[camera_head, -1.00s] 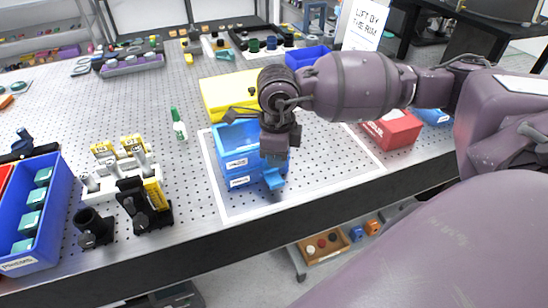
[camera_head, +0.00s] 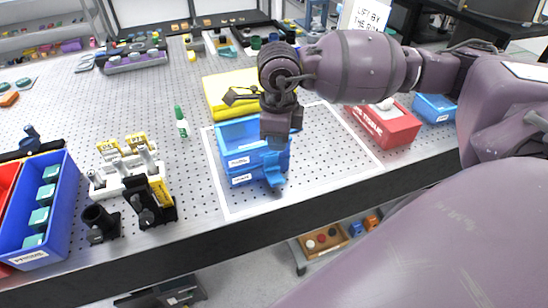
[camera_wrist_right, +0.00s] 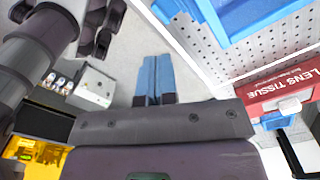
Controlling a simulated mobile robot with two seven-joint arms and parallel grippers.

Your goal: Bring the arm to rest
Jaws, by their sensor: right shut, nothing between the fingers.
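My right gripper (camera_head: 275,181) hangs pointing down in front of the blue bin (camera_head: 238,160) near the front of the table. Its blue fingers are together with nothing between them. In the right wrist view the shut fingers (camera_wrist_right: 156,62) show against the floor, beside the table edge. They look apart from the bin, part of which shows at the top right of that view. My right arm comes in from the right, its forearm over the table.
A red lens tissue box (camera_head: 388,126) stands right of the bin, with a small blue bin (camera_head: 434,107) beyond it. A yellow case (camera_head: 228,88) lies behind. A blue tray (camera_head: 62,215) sits at the far left.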

